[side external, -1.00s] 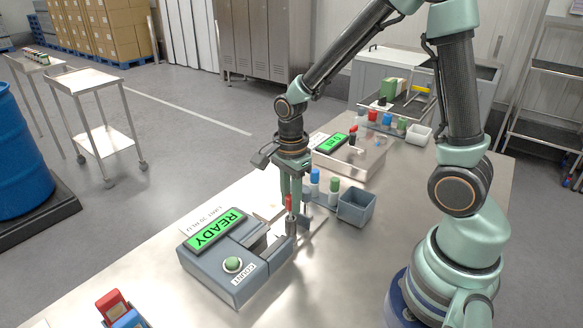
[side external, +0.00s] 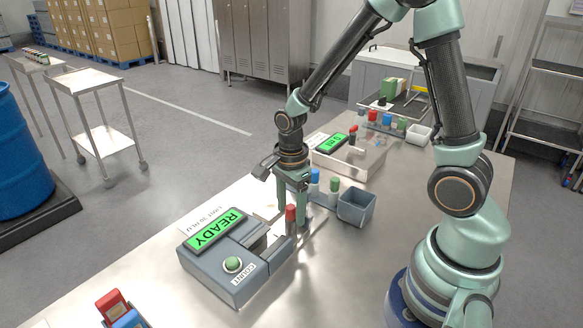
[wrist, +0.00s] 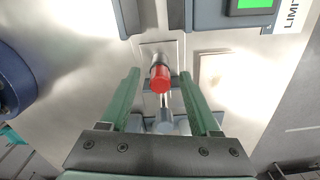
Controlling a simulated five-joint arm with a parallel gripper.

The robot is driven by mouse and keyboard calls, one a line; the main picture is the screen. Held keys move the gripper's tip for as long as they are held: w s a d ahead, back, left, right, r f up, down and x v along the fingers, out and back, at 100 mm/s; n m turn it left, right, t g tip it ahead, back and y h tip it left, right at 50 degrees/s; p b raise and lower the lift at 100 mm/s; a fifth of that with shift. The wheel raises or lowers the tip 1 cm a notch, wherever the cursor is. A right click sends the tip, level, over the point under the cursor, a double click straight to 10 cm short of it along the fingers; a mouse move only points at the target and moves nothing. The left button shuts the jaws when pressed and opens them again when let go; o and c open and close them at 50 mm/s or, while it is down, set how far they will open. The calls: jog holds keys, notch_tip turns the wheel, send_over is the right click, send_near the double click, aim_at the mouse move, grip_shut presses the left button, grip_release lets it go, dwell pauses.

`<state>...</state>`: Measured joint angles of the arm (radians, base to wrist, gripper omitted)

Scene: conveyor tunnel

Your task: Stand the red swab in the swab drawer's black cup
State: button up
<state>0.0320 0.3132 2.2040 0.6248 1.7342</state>
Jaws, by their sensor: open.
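The red swab (side external: 291,213) stands upright beside the grey READY unit (side external: 222,262), its red cap uppermost. A dark sleeve, seemingly the black cup (side external: 291,230), shows around its lower part; how deep it sits I cannot tell. In the wrist view the red cap (wrist: 160,78) lies between my fingertips, with clear gaps on both sides. My gripper (side external: 293,205) is open, just behind and above the swab, and does not touch it. The swab drawer itself is hard to make out among the unit's parts; a pale plate (wrist: 148,49) shows beneath the swab.
Blue-capped (side external: 315,180) and green-capped (side external: 335,186) swabs stand behind my gripper, beside a grey open bin (side external: 357,206). A second unit with a green screen (side external: 331,143) stands farther back. The bench front right of the READY unit is clear.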

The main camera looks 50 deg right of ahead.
aim_at(291, 206)
notch_tip(291, 206, up, 12)
dwell(0.5)
dwell(1.1)
